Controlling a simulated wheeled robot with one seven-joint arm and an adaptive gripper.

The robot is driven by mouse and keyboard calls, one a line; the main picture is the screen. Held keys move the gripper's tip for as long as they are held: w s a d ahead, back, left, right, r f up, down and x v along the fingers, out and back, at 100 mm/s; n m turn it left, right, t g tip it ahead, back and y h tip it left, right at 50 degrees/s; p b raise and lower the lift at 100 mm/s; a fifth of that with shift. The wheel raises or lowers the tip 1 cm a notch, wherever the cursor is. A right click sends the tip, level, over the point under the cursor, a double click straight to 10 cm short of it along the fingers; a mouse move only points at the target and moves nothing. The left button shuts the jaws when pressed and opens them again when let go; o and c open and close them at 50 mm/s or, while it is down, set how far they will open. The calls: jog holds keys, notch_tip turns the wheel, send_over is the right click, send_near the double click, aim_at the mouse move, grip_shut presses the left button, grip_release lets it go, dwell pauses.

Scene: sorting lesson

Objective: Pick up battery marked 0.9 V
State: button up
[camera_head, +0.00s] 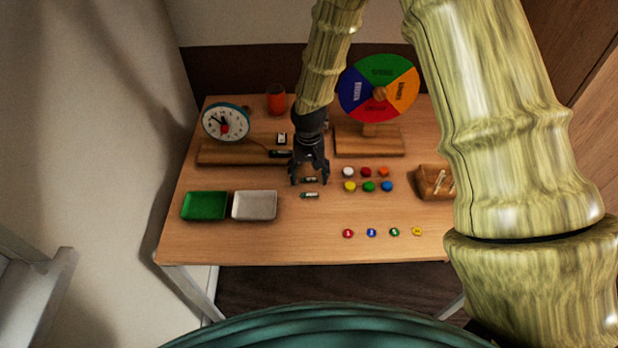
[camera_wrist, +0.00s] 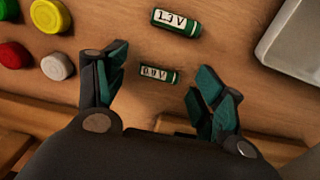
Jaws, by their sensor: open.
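The battery marked 0.9 V (camera_wrist: 158,75) is small and dark green with a white label. It lies on the table between the spread fingers of my gripper (camera_wrist: 164,72), apart from both in the wrist view. In the head view this battery (camera_head: 310,180) shows between the fingertips of my gripper (camera_head: 309,183), which points down, open and empty. A second green battery (camera_wrist: 177,22), whose label seems to read 1.3 V, lies beside it. It also shows in the head view (camera_head: 310,195), nearer the table's front edge.
A green tray (camera_head: 205,206) and a white tray (camera_head: 255,206) stand left of the batteries. Several coloured buttons (camera_head: 369,186) lie to the right. A clock (camera_head: 225,122) and a colour wheel (camera_head: 379,88) stand behind.

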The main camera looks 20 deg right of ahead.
jog(key=shift+f, duration=0.3)
jog(key=c, duration=0.9)
jog(key=shift+o, duration=0.2)
jog(key=shift+r, duration=0.15)
